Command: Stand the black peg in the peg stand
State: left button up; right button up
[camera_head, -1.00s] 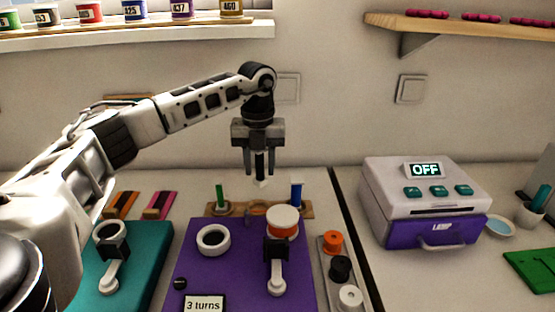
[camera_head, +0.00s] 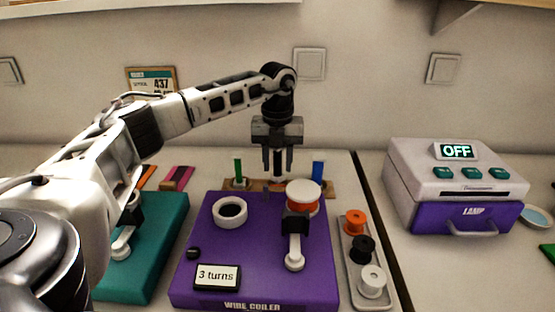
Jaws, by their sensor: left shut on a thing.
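The wooden peg stand (camera_head: 330,188) is at the back of the table, behind the purple board. A green peg (camera_head: 238,169) stands at its left and a blue peg (camera_head: 318,170) at its right. My left gripper (camera_head: 277,162) points down over the middle of the stand, between these pegs. It is shut on the black peg (camera_head: 277,163), which is upright and mostly hidden between the fingers. The peg's lower end is close to the stand's middle; I cannot tell whether it is in a hole. My right gripper is out of view.
The purple wire coiler (camera_head: 255,270) with a white spool and crank is in front of the stand. A teal board (camera_head: 165,240) is at left. A tray (camera_head: 383,296) of spools and a purple-and-white lamp box (camera_head: 450,195) are at right.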

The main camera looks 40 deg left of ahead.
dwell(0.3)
pick_arm(q)
jog(key=shift+f, duration=0.2)
jog(key=shift+f, duration=0.6)
jog(key=shift+f, duration=0.25)
dwell(0.3)
jog(key=o, duration=1.1)
jog(key=shift+c, duration=0.2)
jog(key=shift+r, duration=0.1)
